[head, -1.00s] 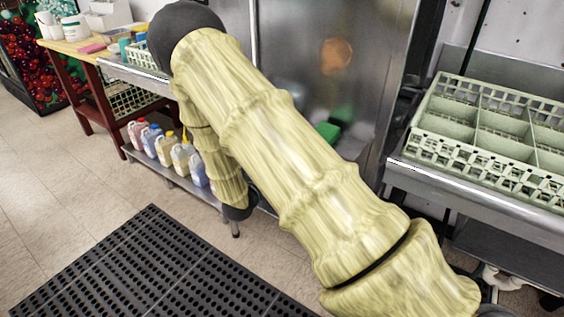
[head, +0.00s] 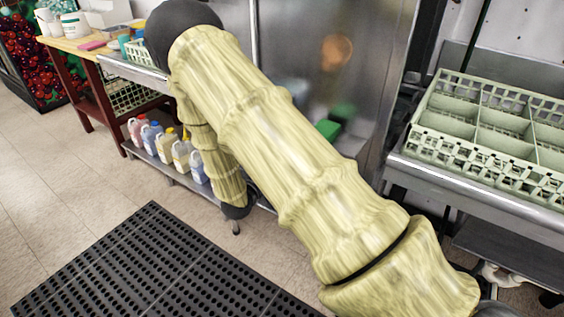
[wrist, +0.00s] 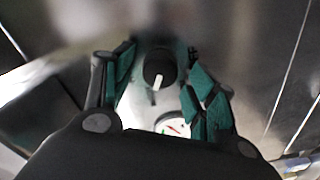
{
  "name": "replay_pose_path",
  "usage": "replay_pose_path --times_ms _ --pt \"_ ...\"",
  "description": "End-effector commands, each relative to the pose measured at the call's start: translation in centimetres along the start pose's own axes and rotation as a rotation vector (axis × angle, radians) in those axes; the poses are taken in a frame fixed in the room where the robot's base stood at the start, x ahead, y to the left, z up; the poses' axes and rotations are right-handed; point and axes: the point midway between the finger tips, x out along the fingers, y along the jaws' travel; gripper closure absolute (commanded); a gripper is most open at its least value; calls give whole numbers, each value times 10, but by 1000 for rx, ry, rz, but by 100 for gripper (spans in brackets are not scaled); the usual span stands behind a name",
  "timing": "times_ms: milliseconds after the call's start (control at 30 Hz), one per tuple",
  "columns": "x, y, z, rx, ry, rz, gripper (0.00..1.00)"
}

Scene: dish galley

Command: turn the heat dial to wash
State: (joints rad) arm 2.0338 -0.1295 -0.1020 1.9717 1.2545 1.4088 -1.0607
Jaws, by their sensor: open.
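The heat dial (wrist: 159,68) is a dark round knob with a white pointer bar, on a pale panel in the wrist view. The pointer runs nearly up and down, its bright end low and slightly left. The dial's markings are not readable. My gripper (wrist: 164,73) is open, with one teal-padded finger on each side of the dial. I cannot tell whether either pad touches it. In the head view my arm hides the dial and gripper.
A small white gauge (wrist: 173,127) with a red mark sits below the dial. A steel cabinet face (head: 300,60) stands behind my arm. A pale green dish rack (head: 478,125) is on the right counter. Several jugs (head: 181,153) stand on a low shelf. A black mat (head: 150,265) covers the floor.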

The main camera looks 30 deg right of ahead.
Motion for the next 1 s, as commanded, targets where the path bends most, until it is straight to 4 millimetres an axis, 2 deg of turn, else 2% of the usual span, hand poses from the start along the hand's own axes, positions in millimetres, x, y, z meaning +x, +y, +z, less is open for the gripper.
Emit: replay_pose_path --times_ms 600,800,1000 --pt "-99 0 0 -1 2 -1 43" --pt "-112 0 0 0 1 0 43" --pt "-115 0 0 0 0 0 43"
